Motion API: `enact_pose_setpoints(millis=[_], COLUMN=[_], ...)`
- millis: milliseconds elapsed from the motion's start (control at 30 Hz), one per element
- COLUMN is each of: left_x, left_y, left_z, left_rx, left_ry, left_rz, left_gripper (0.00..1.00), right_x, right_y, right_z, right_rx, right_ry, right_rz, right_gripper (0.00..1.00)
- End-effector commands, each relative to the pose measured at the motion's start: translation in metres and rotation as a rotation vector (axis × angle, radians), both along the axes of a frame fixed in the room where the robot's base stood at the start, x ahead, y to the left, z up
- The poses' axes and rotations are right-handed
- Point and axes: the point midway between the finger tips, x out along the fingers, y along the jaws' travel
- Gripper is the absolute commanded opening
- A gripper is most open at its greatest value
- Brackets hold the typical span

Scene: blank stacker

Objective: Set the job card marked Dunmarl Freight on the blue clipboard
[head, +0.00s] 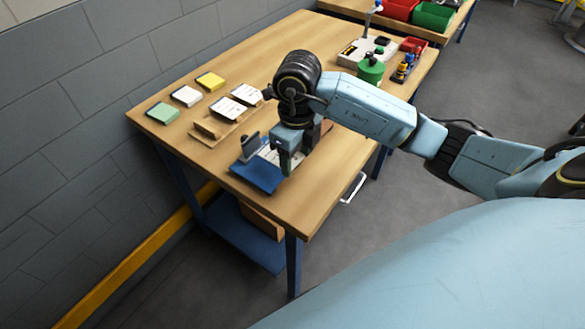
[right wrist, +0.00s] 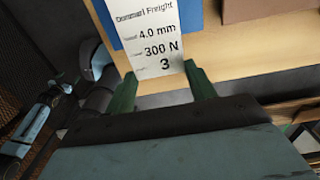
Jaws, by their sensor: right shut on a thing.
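The job card marked Dunmarl Freight (right wrist: 150,32) is white with black print, reading 4.0 mm, 300 N and 3. My right gripper (right wrist: 162,88) is shut on the card's near end, between its green fingertips. In the head view, the right gripper (head: 288,160) points down over the blue clipboard (head: 255,177), which lies near the table's front edge with a grey clip standing up at its left. The card (head: 267,154) shows partly behind the fingers, over the clipboard. Blue shows on both sides of it in the wrist view. I cannot tell whether card and board touch. My left gripper is out of view.
Green (head: 163,113), white (head: 186,96) and yellow (head: 210,81) pads lie along the wall side. A green container (head: 370,70) and small equipment stand at the far right. The table's near right corner is clear.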

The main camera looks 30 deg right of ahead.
Motion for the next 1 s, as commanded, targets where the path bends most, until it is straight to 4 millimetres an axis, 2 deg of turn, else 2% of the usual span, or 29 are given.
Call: enact_pose_setpoints(millis=[233, 433, 800, 833, 1000], left_x=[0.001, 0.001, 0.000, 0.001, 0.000], left_y=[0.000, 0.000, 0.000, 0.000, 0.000], left_z=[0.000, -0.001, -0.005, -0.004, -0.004], left_rx=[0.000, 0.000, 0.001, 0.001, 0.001], left_ry=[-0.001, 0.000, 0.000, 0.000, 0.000], left_rz=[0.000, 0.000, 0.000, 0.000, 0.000], left_gripper=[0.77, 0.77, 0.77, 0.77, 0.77], right_x=[0.000, 0.000, 0.000, 0.000, 0.000], right_y=[0.000, 0.000, 0.000, 0.000, 0.000], right_z=[-0.022, -0.049, -0.054, -0.054, -0.053], right_rx=[0.001, 0.001, -0.001, -0.001, -0.001], right_ry=[0.001, 0.001, -0.001, -0.001, -0.001], right_rz=[0.002, 0.001, 0.003, 0.003, 0.003], right_gripper=[0.34, 0.34, 0.34, 0.58, 0.77])
